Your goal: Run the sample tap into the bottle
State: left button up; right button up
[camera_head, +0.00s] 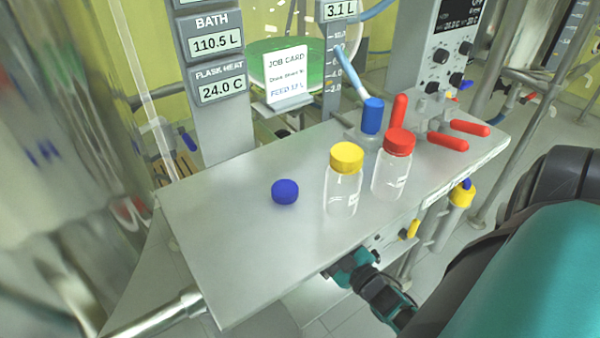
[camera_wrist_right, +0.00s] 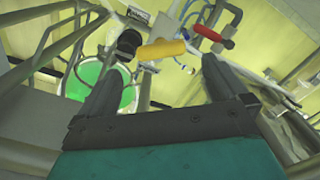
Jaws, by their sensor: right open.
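On the steel shelf (camera_head: 240,245) in the head view stand a clear bottle with a yellow cap (camera_head: 345,180) and a clear bottle with a red cap (camera_head: 391,170). A loose blue cap (camera_head: 285,191) lies to their left. A small blue-topped vessel (camera_head: 371,118) stands behind them. In the right wrist view my right gripper (camera_wrist_right: 160,66) is open, its dark fingers apart and nothing held. A yellow handle (camera_wrist_right: 161,49) and a red handle (camera_wrist_right: 208,32) show beyond its fingertips. I cannot tell which is the sample tap. My left gripper is not in view.
Several red handles (camera_head: 448,142) lie at the shelf's back right. A job card (camera_head: 286,77) and readout panels (camera_head: 216,85) stand behind. Yellow handles (camera_head: 462,194) sit below the shelf's right edge. A green vessel (camera_wrist_right: 92,82) shows in the wrist view. The shelf's left half is mostly clear.

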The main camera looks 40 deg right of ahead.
jog(key=w, duration=0.3)
jog(key=w+b, duration=0.1)
jog(key=w, duration=0.3)
jog(key=w+d+b, duration=0.1)
jog(key=w, duration=0.2)
jog(key=shift+w, duration=0.25)
jog(key=c, duration=0.8)
